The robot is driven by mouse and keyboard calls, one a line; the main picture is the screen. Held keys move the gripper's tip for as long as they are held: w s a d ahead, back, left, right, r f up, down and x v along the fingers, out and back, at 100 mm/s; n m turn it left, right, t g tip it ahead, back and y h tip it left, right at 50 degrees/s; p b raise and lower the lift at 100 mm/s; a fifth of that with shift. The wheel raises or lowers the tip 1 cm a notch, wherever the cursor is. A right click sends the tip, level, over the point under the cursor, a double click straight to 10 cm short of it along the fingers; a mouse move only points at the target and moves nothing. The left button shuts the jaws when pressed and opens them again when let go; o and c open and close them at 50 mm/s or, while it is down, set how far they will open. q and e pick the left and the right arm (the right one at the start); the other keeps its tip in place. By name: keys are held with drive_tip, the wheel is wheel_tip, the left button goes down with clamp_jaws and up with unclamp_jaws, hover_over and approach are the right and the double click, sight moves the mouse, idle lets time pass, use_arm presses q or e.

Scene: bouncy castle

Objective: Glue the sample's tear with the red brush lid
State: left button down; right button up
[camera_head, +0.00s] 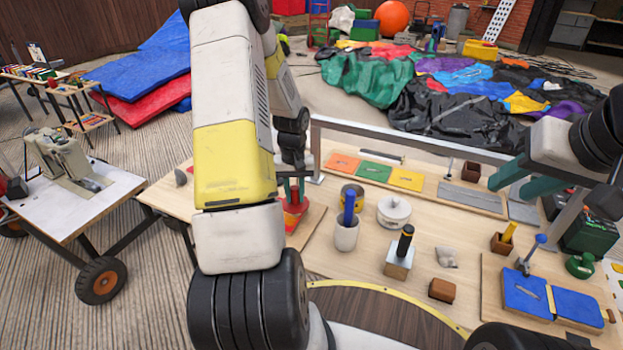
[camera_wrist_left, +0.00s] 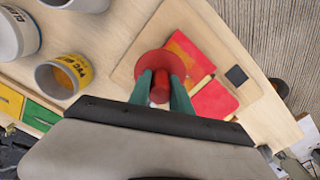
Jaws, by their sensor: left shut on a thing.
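My left gripper (camera_wrist_left: 160,92) is shut on the red brush lid (camera_wrist_left: 152,62), a round red disc with a short stem between the green fingers. The lid hangs over or against the red sample (camera_wrist_left: 213,100), which lies on a wooden board (camera_wrist_left: 130,68). The brush under the lid is hidden, so I cannot tell whether it touches the tear. In the head view, my left gripper (camera_head: 293,188) and the red lid are partly hidden by my arm. The yellow-labelled PVC glue can (camera_wrist_left: 65,75) stands open nearby. My right gripper (camera_head: 505,182) is open and empty above the table's right side.
A white can (camera_head: 393,211), a cup with a blue-handled tool (camera_head: 346,232), a black-handled block (camera_head: 400,258) and small blocks stand mid-table. Orange, green and yellow swatches (camera_head: 374,171) lie behind. Blue samples (camera_head: 527,295) lie at the right. A metal frame (camera_head: 410,140) spans the back.

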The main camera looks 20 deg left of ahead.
use_arm(q)
drive_tip(key=shift+d, duration=0.4)
drive_tip(key=shift+d+r, duration=0.25)
drive_tip(key=shift+a+r, duration=0.2)
drive_tip(key=shift+r, duration=0.75)
drive_tip(key=shift+s+r, duration=0.1)
drive_tip(key=shift+r, duration=2.75)
